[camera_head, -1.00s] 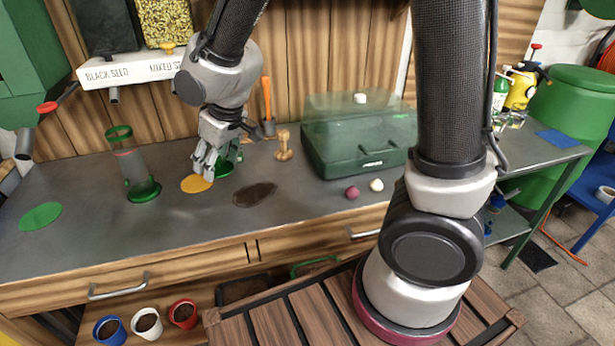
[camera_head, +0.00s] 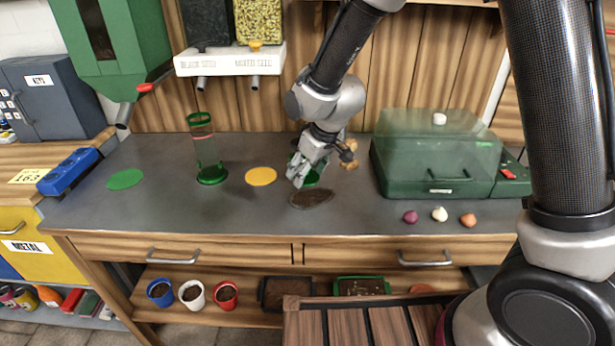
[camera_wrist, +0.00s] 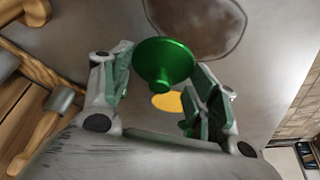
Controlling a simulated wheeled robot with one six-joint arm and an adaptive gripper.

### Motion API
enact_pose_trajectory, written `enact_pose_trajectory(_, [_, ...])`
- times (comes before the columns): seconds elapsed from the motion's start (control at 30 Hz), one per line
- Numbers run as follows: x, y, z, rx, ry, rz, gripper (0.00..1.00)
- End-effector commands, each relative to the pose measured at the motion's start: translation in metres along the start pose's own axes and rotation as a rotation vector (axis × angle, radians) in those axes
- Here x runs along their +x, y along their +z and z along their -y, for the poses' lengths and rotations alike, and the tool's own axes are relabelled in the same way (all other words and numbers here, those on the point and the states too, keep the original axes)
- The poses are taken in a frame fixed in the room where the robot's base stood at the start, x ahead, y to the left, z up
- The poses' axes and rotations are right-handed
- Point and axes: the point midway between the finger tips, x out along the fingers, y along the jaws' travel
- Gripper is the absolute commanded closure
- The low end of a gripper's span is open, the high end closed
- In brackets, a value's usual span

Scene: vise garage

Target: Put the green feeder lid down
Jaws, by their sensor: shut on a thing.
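The green feeder lid (camera_head: 314,177) is at the bench top, between a flat yellow disc (camera_head: 261,176) and a brown oval patch (camera_head: 311,198). My gripper (camera_head: 298,178) is shut on it and partly hides it. In the wrist view, the lid (camera_wrist: 163,60) shows as a round green disc with a knob between my fingers (camera_wrist: 160,88). I cannot tell whether its underside touches the bench. A clear feeder tube (camera_head: 206,150) with a green base and green top ring stands upright to the left.
A flat green disc (camera_head: 125,179) lies at the bench's left. A wooden piece (camera_head: 349,155) stands close behind my gripper. A green box with a clear cover (camera_head: 435,170) is to the right, with small balls (camera_head: 439,214) before it. Seed dispensers (camera_head: 230,60) hang above.

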Motion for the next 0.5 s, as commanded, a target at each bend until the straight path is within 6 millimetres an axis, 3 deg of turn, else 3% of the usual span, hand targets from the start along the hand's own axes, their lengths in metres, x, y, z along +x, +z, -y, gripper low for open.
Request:
enact_pose_trajectory(0.13, [0.019,0.008,0.000,0.001,0.000,0.003,0.57])
enact_pose_trajectory(0.47, [0.022,0.009,0.000,0.001,0.000,0.001,0.57])
enact_pose_trajectory(0.5, [0.023,0.009,0.000,0.001,0.000,0.001,0.39])
